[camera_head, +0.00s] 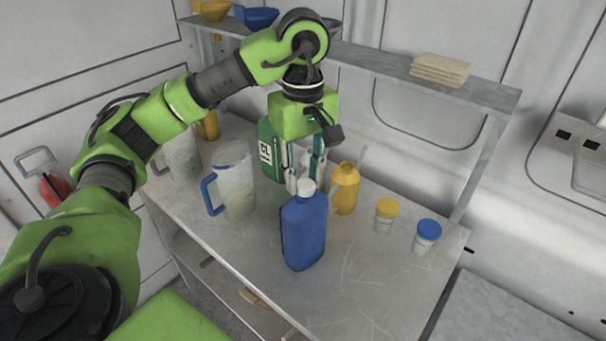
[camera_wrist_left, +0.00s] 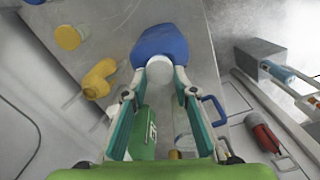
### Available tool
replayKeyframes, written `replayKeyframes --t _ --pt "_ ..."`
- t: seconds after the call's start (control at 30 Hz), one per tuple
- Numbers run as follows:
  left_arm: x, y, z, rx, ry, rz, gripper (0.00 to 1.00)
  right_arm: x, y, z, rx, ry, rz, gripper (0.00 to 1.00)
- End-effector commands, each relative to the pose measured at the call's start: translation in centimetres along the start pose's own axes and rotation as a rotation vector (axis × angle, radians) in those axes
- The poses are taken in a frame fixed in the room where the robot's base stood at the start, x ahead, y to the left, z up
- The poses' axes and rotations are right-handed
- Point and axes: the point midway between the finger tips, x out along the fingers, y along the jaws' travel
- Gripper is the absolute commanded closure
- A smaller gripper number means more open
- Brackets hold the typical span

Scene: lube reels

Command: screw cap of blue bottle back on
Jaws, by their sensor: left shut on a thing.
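The blue bottle (camera_head: 304,233) stands upright on the metal table, and its top shows in the left wrist view (camera_wrist_left: 160,44). A white cap (camera_head: 307,187) sits at the top of its neck; I cannot tell how tightly it is seated. My left gripper (camera_head: 304,184) points down from above, shut on the white cap, which shows between its fingertips in the left wrist view (camera_wrist_left: 160,69). My right gripper is in neither view.
A yellow bottle (camera_head: 345,190) stands close to the right. A clear jug with blue handle (camera_head: 235,180) is left; a green container (camera_head: 266,150) is behind. Jars with yellow (camera_head: 387,208) and blue (camera_head: 429,229) lids stand right. A shelf (camera_head: 380,62) runs behind. The table's front right is clear.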

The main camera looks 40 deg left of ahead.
Motion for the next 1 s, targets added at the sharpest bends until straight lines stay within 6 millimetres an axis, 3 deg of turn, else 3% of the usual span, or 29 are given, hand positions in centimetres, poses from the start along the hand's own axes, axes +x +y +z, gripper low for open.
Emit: replayKeyframes --t 0.4,0.77,1.0 --pt "0.08 0.33 0.07 0.416 0.000 0.000 0.82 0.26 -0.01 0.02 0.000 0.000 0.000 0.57" --pt "0.08 0.34 0.09 0.455 0.000 0.000 0.82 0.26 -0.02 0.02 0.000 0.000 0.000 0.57" --pt "0.16 0.52 0.24 0.723 -0.001 0.000 0.82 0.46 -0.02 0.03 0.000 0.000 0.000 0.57"
